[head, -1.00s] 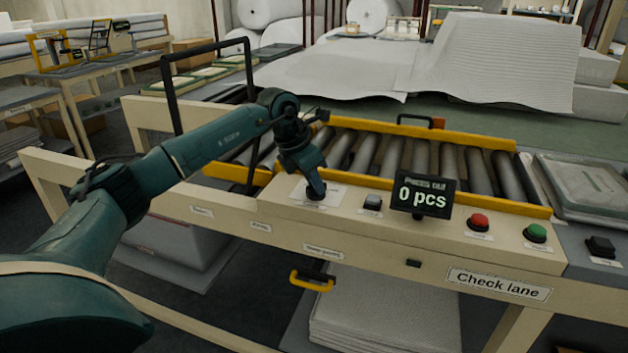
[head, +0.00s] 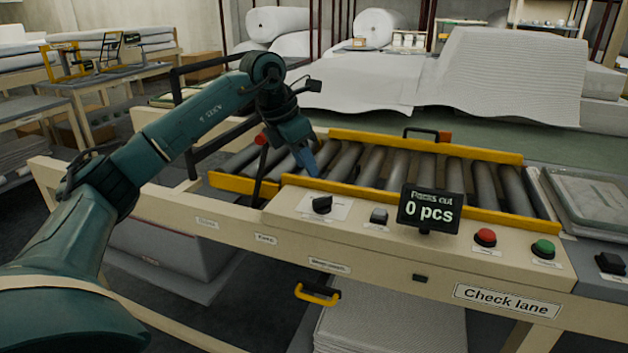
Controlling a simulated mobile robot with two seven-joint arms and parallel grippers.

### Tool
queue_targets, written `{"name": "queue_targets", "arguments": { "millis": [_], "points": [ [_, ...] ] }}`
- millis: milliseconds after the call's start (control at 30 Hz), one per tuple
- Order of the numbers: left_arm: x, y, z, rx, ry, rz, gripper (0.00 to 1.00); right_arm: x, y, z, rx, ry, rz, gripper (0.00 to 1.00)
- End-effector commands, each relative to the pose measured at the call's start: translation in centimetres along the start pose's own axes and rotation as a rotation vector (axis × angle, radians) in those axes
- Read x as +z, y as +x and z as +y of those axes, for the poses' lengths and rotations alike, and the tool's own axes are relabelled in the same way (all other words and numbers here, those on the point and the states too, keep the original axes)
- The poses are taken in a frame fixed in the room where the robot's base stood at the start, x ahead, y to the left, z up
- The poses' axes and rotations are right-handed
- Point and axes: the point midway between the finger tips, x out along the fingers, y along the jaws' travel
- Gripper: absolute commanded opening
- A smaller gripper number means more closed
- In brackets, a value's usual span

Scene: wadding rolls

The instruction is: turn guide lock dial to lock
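The guide lock dial looks to be the black knob (head: 322,204) on a white label plate at the left end of the cream front panel of the check lane. Its pointer direction and the small print are too small to read. My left gripper (head: 313,172) is above and behind the dial, apart from it, over the yellow front guide rail (head: 420,203). Its fingers look close together with nothing visible between them, but I cannot tell if they are fully shut. My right gripper is out of view.
Right of the dial are a small grey-black switch (head: 379,215), a counter display reading "0 pcs" (head: 429,208), a red button (head: 485,237) and a green button (head: 543,248). A red-knobbed lever (head: 261,141) stands left of the gripper. Grey rollers (head: 373,166) lie behind.

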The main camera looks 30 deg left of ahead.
Motion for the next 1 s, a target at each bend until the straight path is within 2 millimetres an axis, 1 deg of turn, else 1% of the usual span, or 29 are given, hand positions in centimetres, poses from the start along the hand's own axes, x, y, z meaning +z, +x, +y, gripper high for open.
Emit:
{"name": "queue_targets", "arguments": {
  "millis": [33,100,200,300,1000],
  "points": [
    [0.0,-1.0,0.0,0.001,0.000,-0.003,0.34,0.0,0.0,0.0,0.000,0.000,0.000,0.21],
    [0.0,-2.0,0.0,0.000,0.000,-0.002,0.34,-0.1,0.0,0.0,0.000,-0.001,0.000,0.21],
    [0.0,-3.0,0.0,0.000,-0.001,-0.001,0.34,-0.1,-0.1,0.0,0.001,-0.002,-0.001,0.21],
    [0.0,-3.4,0.0,0.000,0.000,0.000,0.34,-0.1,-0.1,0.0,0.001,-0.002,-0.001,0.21],
    [0.0,-3.5,0.0,-0.001,0.000,0.001,0.34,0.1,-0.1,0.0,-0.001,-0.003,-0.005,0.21]
  ]
}}
